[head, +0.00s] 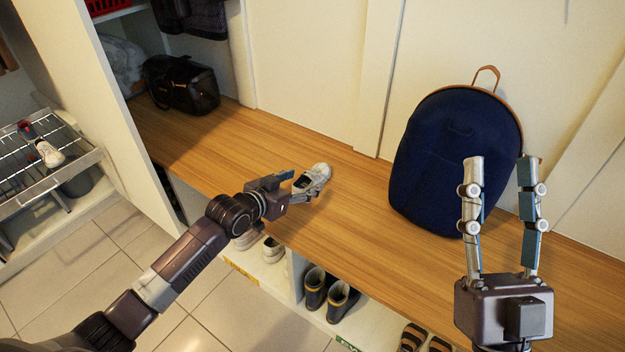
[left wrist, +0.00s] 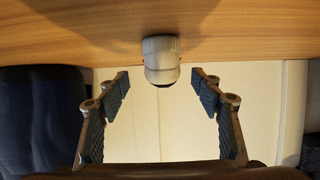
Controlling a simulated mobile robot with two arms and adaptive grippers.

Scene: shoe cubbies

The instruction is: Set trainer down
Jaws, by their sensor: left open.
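A white-grey trainer (head: 313,178) rests on the wooden bench top (head: 340,235), near its middle. In the left wrist view the trainer (left wrist: 162,60) shows end-on against the wood, midway between the two fingers, with a gap on each side. My left gripper (head: 303,187) is open around the trainer, low over the bench, and its fingers partly hide the shoe in the head view. My right gripper (head: 501,161) is raised at the right with its fingers apart and nothing between them.
A navy backpack (head: 445,150) stands on the bench against the wall. A black bag (head: 182,84) lies at the far left end. Cubbies below hold white shoes (head: 272,250), boots (head: 330,293) and sandals (head: 413,337). A pull-out wire rack (head: 80,150) holds another shoe (head: 50,154).

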